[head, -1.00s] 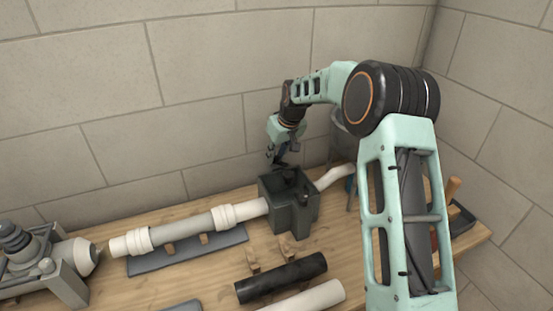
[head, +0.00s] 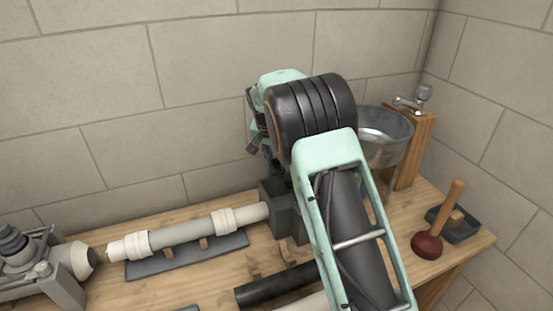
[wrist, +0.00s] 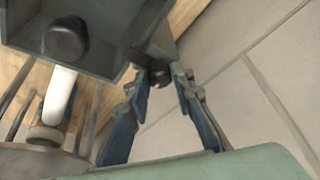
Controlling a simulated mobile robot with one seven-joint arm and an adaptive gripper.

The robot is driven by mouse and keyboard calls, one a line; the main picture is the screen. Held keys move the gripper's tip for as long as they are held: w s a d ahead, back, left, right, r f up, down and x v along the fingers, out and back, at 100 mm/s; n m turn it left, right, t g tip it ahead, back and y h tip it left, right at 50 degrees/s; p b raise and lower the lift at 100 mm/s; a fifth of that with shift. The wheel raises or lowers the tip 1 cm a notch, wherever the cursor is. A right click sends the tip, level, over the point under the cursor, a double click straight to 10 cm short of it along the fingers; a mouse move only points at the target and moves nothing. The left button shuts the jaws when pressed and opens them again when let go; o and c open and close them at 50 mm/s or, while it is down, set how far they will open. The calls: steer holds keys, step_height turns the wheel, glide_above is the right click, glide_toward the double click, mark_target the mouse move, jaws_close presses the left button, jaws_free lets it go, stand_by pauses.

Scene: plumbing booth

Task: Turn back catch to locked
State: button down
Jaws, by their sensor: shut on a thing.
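The dark grey box (head: 273,198) sits on the bench at the end of the white pipe, partly hidden by my arm in the head view. In the wrist view the box (wrist: 105,60) fills the upper left. One black round knob (wrist: 66,38) stands on the box near the top left. A second black knob, the back catch (wrist: 159,74), is at the box's wall-side edge. My gripper (wrist: 157,84) is shut on this catch, its blue-padded fingers on either side. In the head view my arm hides the gripper and the catch. I cannot tell the catch's turn angle.
The white pipe (head: 185,232) lies left of the box on a grey stand. A plunger (head: 428,243) and black tray stand at the bench's right end. The block wall is close behind.

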steer(key=shift+s+f+m, duration=0.3)
steer(key=shift+f+m, duration=0.05)
steer(key=shift+m, duration=0.25)
steer(key=c, duration=1.7)
jaws_free()
steer(key=shift+a+r, duration=0.1)
steer(key=shift+r, duration=0.1)
steer(key=shift+r, duration=0.3)
steer(key=v, duration=1.1)
steer(key=shift+a+r, duration=0.15)
steer(key=shift+r, duration=0.05)
